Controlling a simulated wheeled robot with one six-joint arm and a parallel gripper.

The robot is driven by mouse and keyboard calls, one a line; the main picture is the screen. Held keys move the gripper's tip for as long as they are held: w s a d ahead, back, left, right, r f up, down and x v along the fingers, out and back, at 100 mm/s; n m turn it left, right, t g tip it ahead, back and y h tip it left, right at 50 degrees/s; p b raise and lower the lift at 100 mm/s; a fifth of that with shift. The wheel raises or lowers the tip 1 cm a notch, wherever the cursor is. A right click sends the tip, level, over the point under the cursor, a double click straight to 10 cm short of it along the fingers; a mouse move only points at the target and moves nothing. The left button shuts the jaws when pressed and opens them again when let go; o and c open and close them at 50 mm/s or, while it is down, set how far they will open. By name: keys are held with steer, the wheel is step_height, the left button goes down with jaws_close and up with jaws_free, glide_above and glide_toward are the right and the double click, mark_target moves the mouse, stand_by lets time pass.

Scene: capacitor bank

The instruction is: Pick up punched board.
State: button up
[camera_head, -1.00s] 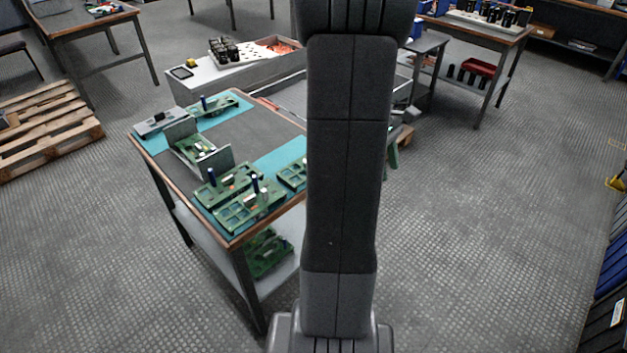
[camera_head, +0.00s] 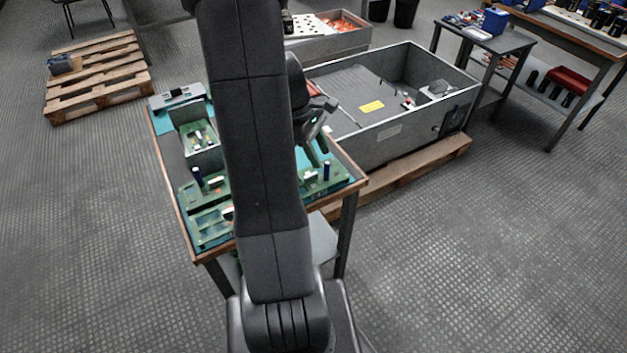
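A white board with dark round holes, which looks like the punched board (camera_head: 313,24), lies in or on a low grey container at the top of the view, next to some orange material. My arm hides part of that area. My gripper (camera_head: 318,152) is above the right side of the near workbench, well short of the white board. Its two greenish fingers point down and look apart, with nothing seen between them.
The near workbench (camera_head: 172,142) holds several green circuit boards with blue posts. A large grey open-topped cabinet (camera_head: 400,128) lies on a wooden pallet behind it. Another pallet (camera_head: 95,78) is at the left. Floor is clear at the right.

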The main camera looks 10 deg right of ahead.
mark_target(326, 179)
steer(key=x, duration=0.5)
steer(key=shift+s+d+f+b, duration=0.15)
steer(key=shift+s+f+b, duration=0.15)
steer(key=shift+b, duration=0.05)
jaws_close()
